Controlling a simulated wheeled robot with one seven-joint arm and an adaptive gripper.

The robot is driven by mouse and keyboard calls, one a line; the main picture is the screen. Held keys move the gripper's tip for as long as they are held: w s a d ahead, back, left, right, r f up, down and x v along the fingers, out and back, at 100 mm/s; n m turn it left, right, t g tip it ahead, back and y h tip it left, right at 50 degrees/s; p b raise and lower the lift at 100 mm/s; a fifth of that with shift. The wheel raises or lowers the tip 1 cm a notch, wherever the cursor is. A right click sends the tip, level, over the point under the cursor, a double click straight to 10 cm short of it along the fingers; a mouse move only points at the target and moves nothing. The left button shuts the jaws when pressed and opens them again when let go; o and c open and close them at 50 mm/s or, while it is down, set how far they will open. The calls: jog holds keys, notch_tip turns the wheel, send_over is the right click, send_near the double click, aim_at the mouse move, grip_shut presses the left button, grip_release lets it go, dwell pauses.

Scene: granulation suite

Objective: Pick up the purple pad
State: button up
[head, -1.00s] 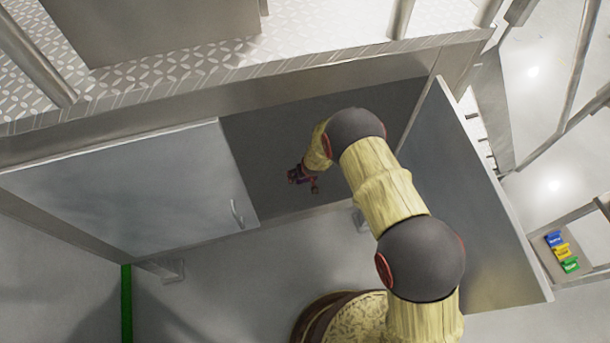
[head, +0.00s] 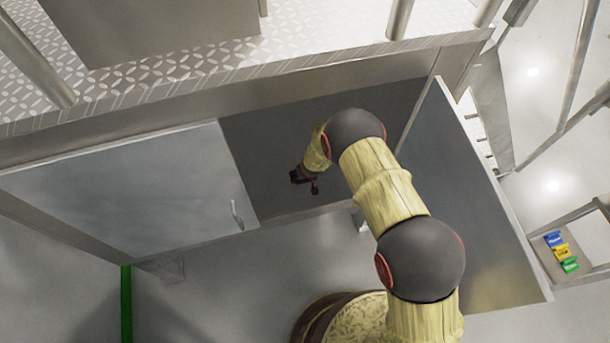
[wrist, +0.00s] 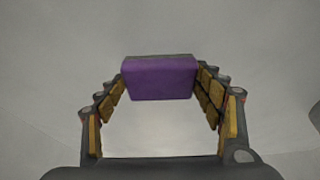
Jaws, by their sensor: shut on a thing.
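The purple pad (wrist: 160,80) shows in the wrist view as a purple block between the tips of my gripper's two fingers. My gripper (wrist: 160,88) is shut on it, with a finger against each side. In the head view my gripper (head: 304,179) is small and dark, inside the open cabinet (head: 265,150), and the pad cannot be made out there. The surface behind the pad in the wrist view is plain grey, and I cannot tell whether the pad touches it.
The cabinet's left door (head: 130,190) with a handle is to the left of my gripper. The right door (head: 465,210) stands open beside my arm. Blue, yellow and green items (head: 561,252) sit on a shelf at the far right.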

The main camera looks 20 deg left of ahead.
jog(key=shift+r+p, duration=0.3)
jog(key=shift+r, duration=0.2)
notch_tip(320, 180, up, 3)
jog(key=shift+f+p, duration=0.15)
jog(key=shift+p, duration=0.75)
jog(key=s+d+r+p, duration=0.3)
jog(key=s+d+r, duration=0.4)
jog(key=s, duration=0.5)
jog(key=shift+d+r, duration=0.15)
jog(key=shift+r, duration=1)
jog(key=o, duration=0.8)
jog(key=shift+c, duration=0.2)
jog(key=c, duration=0.5)
jog(key=shift+w, duration=0.1)
